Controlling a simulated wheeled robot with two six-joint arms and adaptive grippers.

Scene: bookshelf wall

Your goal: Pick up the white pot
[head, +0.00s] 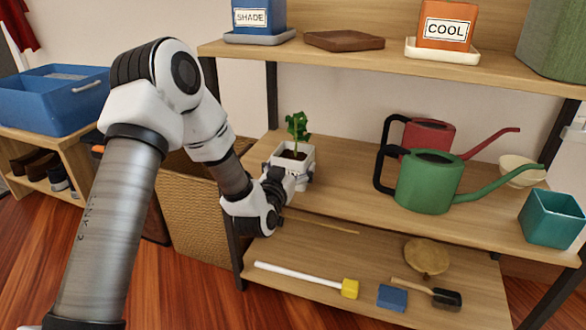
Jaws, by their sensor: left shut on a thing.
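The white pot (305,157) is a small square pot with dark soil and a green leafy plant (298,127). It is at the left end of the middle shelf (345,200). My left gripper (296,178) is shut on the pot from the front left. The gripper and wrist hide part of the pot's lower front, so I cannot tell whether its base touches the shelf. The pot looks upright. My right gripper is not in view.
A green watering can (428,183), a red watering can (430,134), a pale bowl (520,170) and a teal pot (553,217) stand to the right. The upper shelf (345,62) is above. A wicker basket (200,215) stands at the left.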

